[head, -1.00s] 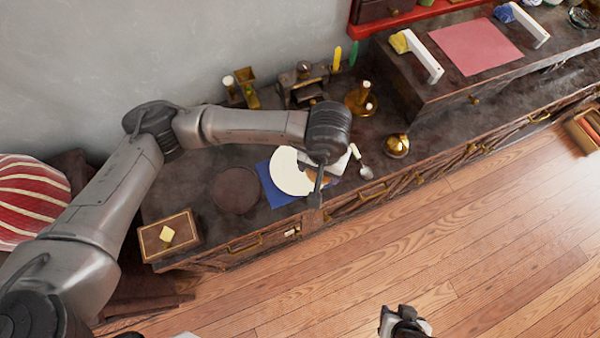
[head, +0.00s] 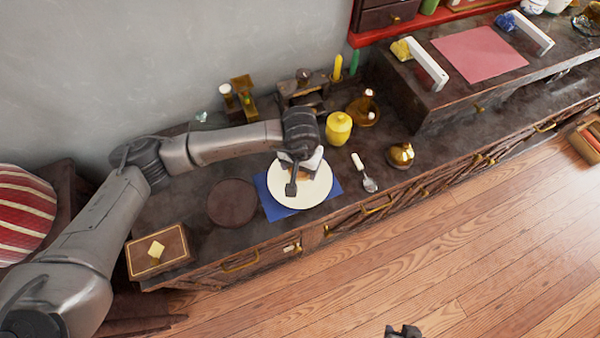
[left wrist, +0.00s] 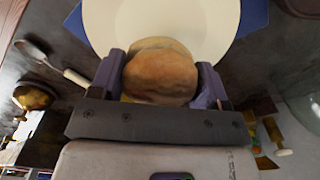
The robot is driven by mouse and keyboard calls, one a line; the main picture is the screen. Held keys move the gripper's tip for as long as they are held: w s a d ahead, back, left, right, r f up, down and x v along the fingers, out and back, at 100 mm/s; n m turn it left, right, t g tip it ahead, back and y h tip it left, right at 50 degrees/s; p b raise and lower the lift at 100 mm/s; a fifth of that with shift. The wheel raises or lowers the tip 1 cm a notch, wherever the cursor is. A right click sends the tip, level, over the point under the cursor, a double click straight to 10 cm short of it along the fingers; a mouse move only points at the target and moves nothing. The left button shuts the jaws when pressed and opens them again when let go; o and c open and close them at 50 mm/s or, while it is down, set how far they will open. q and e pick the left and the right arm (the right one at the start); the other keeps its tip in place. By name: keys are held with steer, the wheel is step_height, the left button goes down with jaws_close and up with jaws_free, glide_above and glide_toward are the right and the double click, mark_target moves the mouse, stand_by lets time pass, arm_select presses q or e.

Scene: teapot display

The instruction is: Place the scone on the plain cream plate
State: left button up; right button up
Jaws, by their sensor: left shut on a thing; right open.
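The plain cream plate (head: 316,193) lies on a blue mat (head: 272,206) on the dark counter. It also shows in the left wrist view (left wrist: 221,24). My left gripper (head: 297,178) is over the plate, pointing down. In the left wrist view its fingers (left wrist: 160,68) are shut on the round, golden-brown scone (left wrist: 160,77), with the plate behind it. The arm hides most of the scone in the head view. I cannot tell whether the scone touches the plate. My right gripper (head: 403,331) is open at the bottom edge of the head view, mostly cut off, over the floor.
A spoon (head: 365,176) lies right of the plate. A yellow lidded pot (head: 338,128) stands behind it, and a brass object (head: 400,155) is further right. A dark round mat (head: 232,203) lies left, beyond it a box (head: 160,254). The counter's front edge is close to the plate.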

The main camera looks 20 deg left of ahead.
mark_target(300, 174)
arm_select(q)
steer(key=shift+f+b, duration=0.6)
steer(key=shift+f, duration=1.45)
steer(key=shift+f, duration=0.1)
steer(key=o, duration=0.9)
